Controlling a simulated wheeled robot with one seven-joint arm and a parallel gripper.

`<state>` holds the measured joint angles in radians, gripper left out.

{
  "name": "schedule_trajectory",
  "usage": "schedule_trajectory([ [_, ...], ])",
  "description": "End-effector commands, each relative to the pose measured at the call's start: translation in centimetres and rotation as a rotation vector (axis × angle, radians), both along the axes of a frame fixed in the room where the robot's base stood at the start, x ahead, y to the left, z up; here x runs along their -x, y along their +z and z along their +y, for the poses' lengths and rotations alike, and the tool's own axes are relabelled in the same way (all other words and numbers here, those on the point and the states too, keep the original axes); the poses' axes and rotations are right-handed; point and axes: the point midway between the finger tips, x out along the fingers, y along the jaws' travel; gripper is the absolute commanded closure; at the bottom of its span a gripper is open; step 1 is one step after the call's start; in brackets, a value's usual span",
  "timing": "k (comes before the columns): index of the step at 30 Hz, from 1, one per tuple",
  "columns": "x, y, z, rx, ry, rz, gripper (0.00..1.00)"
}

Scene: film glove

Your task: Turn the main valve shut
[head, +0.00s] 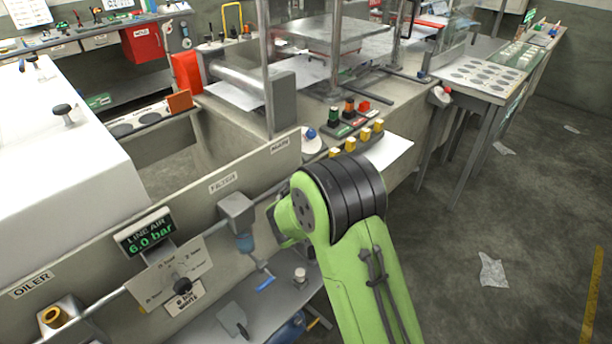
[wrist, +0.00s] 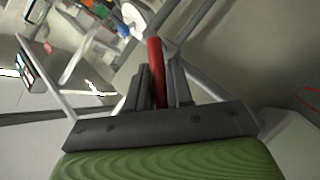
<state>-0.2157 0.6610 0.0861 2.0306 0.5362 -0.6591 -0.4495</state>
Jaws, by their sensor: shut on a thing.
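A red lever (wrist: 155,58), which looks like the main valve's handle, stands between my gripper's fingers (wrist: 158,88) in the wrist view. The two dark fingers are shut on it, one on each side. In the head view my green arm covers the lever and my gripper. A label that appears to read MAIN (head: 280,146) is on the grey panel just above my arm. The valve body is hard to make out. A display (head: 146,232) on the panel reads LINE AIR 6.0 bar.
A filter unit (head: 238,212) on the pipe is left of my arm. A black knob (head: 182,286) is further left. Buttons (head: 348,118) and yellow blocks (head: 357,139) sit on the bench just behind my arm. The floor (head: 470,240) to the right is mostly clear.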

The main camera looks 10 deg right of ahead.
Motion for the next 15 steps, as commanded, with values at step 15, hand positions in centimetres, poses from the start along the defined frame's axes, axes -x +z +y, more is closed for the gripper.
schedule_trajectory([
  [15, -0.9, 1.7, -1.7, -0.403, -0.006, 0.265, 1.00],
])
